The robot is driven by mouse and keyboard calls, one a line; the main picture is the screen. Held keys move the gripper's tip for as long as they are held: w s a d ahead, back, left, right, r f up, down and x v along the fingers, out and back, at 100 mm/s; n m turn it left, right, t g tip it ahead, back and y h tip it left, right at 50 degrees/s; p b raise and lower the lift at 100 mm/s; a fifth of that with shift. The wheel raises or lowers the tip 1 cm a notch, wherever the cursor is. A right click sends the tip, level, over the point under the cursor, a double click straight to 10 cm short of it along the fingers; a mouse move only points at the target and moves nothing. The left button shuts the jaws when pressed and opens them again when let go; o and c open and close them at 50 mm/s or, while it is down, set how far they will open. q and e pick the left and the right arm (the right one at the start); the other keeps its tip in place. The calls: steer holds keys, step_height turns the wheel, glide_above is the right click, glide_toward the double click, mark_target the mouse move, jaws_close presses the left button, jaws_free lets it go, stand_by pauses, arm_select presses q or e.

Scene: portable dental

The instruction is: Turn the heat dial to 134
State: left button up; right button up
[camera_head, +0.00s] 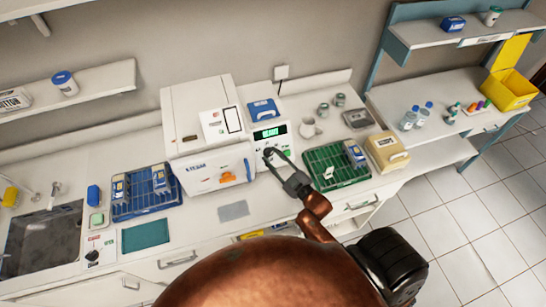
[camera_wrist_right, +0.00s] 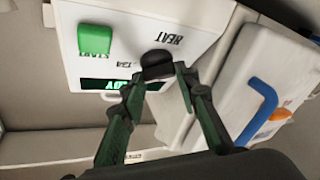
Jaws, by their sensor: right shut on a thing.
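The black heat dial (camera_wrist_right: 157,65) sits on the white control panel (camera_wrist_right: 75,30), beside the label HEAT, which appears upside down in the right wrist view. My right gripper (camera_wrist_right: 160,82) is shut on the dial, its two fingertips at the dial's sides. In the head view my right gripper (camera_head: 269,155) reaches the panel front below the lit green display (camera_head: 269,133). A small number is printed beside the dial. The dial's pointer is hidden or too small to read. My left gripper is out of view.
A green START button (camera_wrist_right: 95,39) is on the same panel. The white steam unit (camera_head: 213,169) with a blue handle stands beside it. A green rack (camera_head: 318,158) lies close to my right gripper, and a blue rack (camera_head: 133,211) sits farther left. A grey mat (camera_head: 233,211) lies in front.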

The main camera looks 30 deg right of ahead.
steer(key=shift+m+t+h, duration=0.3)
steer(key=shift+m+h, duration=0.2)
steer(key=shift+m, duration=0.3)
steer(key=o, duration=1.1)
steer(key=shift+o, duration=0.2)
steer(key=s+f, duration=0.1)
steer(key=s, duration=1.1)
steer(key=shift+d, duration=0.4)
steer(key=shift+f, duration=0.1)
